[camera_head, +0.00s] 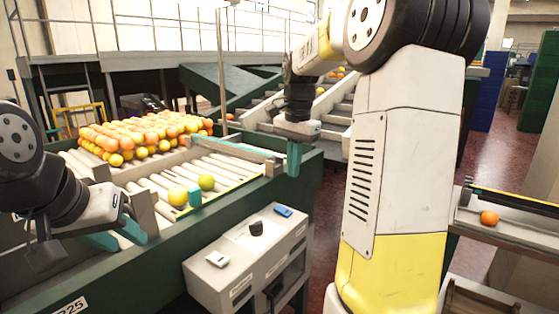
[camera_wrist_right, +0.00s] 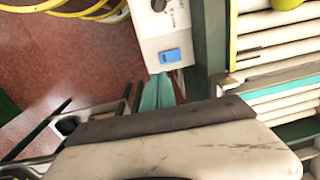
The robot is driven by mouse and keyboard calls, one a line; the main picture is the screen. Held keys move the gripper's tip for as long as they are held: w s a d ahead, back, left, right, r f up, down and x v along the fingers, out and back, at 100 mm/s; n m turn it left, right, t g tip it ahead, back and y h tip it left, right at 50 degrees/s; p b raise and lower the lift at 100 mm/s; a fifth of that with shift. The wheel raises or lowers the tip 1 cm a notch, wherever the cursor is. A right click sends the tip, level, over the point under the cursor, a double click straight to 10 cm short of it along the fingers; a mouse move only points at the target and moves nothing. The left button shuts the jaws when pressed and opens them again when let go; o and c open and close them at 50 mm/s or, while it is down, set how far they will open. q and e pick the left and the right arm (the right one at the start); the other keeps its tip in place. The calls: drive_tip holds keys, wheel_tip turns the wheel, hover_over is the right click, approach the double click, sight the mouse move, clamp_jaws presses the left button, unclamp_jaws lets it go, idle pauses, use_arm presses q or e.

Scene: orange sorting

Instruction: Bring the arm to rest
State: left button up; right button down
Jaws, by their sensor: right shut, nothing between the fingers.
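My right gripper (camera_head: 293,160) hangs with its teal fingers pointing down, in the air right of the roller conveyor's end. Its fingers are together and empty. In the right wrist view the teal fingers (camera_wrist_right: 157,93) lie side by side below the grey control box. My left gripper (camera_head: 119,238) is at the lower left, by the green conveyor side. Its two teal fingers show apart, with nothing visible between them. My right arm's large white and yellow link fills the middle right of the head view.
The roller conveyor (camera_head: 150,184) carries a heap of oranges (camera_head: 140,135), with a yellow fruit (camera_head: 177,196) and a green fruit (camera_head: 206,182) nearer. A grey control box (camera_head: 225,262) with a blue switch stands in front. One orange (camera_head: 489,218) sits on the right-hand chute. Red floor is open between.

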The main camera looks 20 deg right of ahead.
drive_tip(key=s+a+n+t+y, duration=0.1)
drive_tip(key=s+a+n, duration=0.3)
drive_tip(key=s, duration=0.6)
drive_tip(key=s+a+n+t, duration=0.3)
drive_tip(key=s+n, duration=0.4)
drive_tip(key=s, duration=0.3)
drive_tip(key=shift+a+f+t+y, duration=0.3)
drive_tip(key=shift+a+t+y, duration=0.1)
drive_tip(key=shift+t, duration=0.4)
